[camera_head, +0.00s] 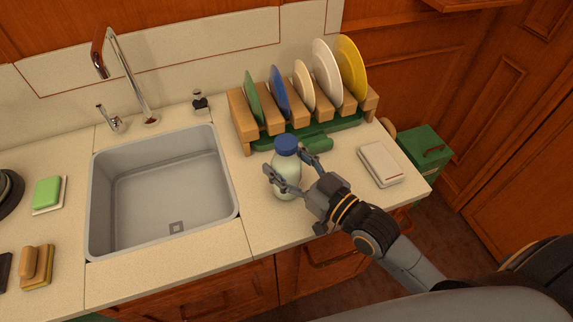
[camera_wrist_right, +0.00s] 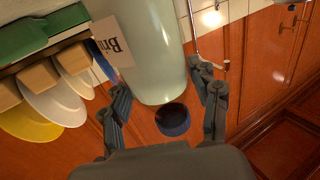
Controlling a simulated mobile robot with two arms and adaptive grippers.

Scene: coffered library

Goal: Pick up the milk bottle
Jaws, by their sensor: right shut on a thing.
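The milk bottle (camera_head: 287,182) is pale green-white with a blue cap (camera_head: 286,145). It is upright over the counter between the sink and the right end. I cannot tell for sure whether its base touches the counter. My right gripper (camera_head: 287,163) is shut on it, one finger on each side of the upper body below the cap. In the right wrist view the bottle (camera_wrist_right: 150,50) lies between the two fingers (camera_wrist_right: 158,90), with a white label (camera_wrist_right: 112,42) and the cap (camera_wrist_right: 172,119) near the palm. My left gripper is out of view.
A wooden rack (camera_head: 240,122) with several coloured plates stands just behind the bottle. The sink (camera_head: 160,190) is to its left, with a tall tap (camera_head: 130,75). A white and grey box (camera_head: 380,163) lies to the right. Some counter around the bottle is bare.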

